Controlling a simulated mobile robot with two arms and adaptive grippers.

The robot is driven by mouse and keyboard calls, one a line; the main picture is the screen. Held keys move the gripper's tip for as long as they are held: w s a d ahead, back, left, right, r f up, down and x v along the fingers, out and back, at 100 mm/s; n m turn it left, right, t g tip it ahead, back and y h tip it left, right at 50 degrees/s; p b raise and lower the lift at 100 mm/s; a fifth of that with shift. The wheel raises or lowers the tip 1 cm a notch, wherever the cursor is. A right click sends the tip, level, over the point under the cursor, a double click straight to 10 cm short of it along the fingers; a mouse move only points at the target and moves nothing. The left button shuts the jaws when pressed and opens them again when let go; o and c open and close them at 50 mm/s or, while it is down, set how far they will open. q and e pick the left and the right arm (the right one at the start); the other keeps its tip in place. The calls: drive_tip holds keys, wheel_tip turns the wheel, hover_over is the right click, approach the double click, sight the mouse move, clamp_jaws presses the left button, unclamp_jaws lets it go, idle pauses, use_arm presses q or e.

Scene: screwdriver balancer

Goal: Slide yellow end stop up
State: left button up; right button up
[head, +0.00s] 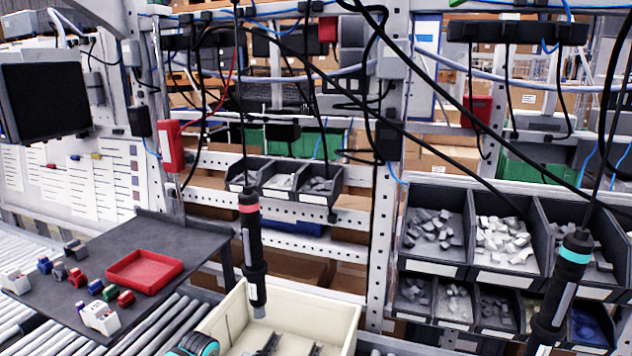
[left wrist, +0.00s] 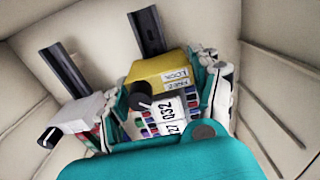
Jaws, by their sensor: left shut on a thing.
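The yellow end stop (left wrist: 152,70) shows in the left wrist view, with a label reading "LOCK" and "FREE" and a black knob (left wrist: 140,97). It sits at the near end of a dark rail (left wrist: 148,30) in a cream bin (left wrist: 270,20). My left gripper (left wrist: 170,92) is shut on it, its teal-and-white fingers on either side. In the head view, part of my left gripper (head: 195,344) shows at the bottom edge beside the cream bin (head: 335,300); the end stop is out of sight there. My right gripper is not in view.
A second dark rail (left wrist: 65,68) carries a grey end stop (left wrist: 82,115) left of my gripper. A hanging screwdriver with a red ring (head: 251,250) dips over the bin; a teal-ringed one (head: 565,285) hangs at right. A red tray (head: 145,270) lies on the dark table.

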use_arm(q)
drive_tip(key=shift+w+r+b, duration=0.4)
drive_tip(key=shift+w+b, duration=0.05)
drive_tip(key=shift+w, duration=0.35)
idle(2.3)
drive_tip(key=o, duration=1.2)
drive_tip(key=shift+w, duration=0.15)
drive_tip(key=shift+o, duration=0.2)
drive_tip(key=shift+f, duration=0.1)
drive_tip(key=shift+d, duration=0.1)
drive_tip(key=shift+s+a+p, duration=0.2)
drive_tip(key=shift+s+p, duration=0.15)
drive_tip(key=shift+p, duration=0.65)
drive_tip(key=shift+s+f, duration=0.15)
drive_tip(key=shift+f, duration=0.2)
drive_tip(key=shift+s+a+p, duration=0.2)
drive_tip(key=shift+s+p, duration=0.15)
drive_tip(key=shift+f, duration=0.1)
